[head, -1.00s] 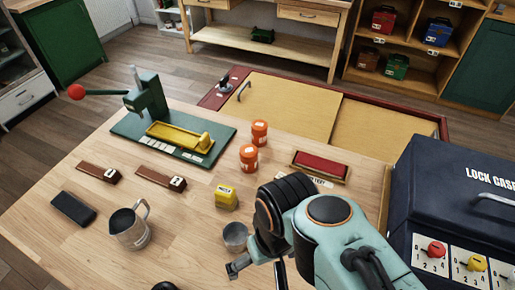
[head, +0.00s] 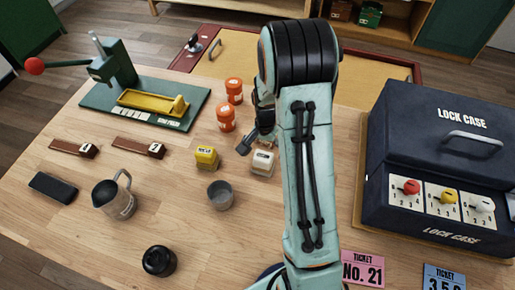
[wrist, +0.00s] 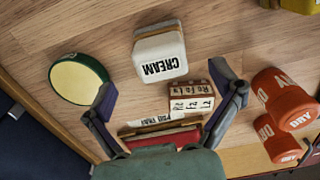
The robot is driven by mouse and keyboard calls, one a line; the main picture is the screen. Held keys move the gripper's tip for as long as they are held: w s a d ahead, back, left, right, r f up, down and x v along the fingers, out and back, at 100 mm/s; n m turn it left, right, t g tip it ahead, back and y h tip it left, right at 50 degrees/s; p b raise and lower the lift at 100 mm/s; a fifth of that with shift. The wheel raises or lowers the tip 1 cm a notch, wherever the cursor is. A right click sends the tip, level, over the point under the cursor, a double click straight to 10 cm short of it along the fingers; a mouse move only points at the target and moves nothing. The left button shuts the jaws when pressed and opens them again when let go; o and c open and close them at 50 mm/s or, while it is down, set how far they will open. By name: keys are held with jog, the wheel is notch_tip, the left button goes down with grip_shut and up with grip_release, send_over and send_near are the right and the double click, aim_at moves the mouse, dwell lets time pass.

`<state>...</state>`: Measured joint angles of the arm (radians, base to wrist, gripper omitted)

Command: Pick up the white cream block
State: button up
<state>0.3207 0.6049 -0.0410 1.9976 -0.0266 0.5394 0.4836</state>
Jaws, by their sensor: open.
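The white cream block (head: 263,162) stands on the wooden table, right of the yellow block (head: 207,157). In the wrist view the cream block (wrist: 160,52) shows its CREAM label and lies ahead of the fingertips, apart from them. My gripper (wrist: 163,88) is open and empty, its two fingers spread wide. In the head view my gripper (head: 256,138) is partly hidden by my arm and is close to the cream block on its far side.
A small lettered block (wrist: 190,97) sits near the right finger, beside the red-topped tray (wrist: 168,138). A green round piece (wrist: 78,78) lies near the left finger. Orange jars (head: 226,118), a grey cup (head: 220,195) and the lock case (head: 440,150) surround the area.

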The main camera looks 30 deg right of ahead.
aim_at(263, 156)
notch_tip(263, 156, down, 5)
jog(key=shift+f, duration=0.15)
jog(key=c, duration=1.3)
jog(key=shift+c, duration=0.2)
jog(key=shift+o, duration=0.3)
jog(key=shift+f, duration=0.1)
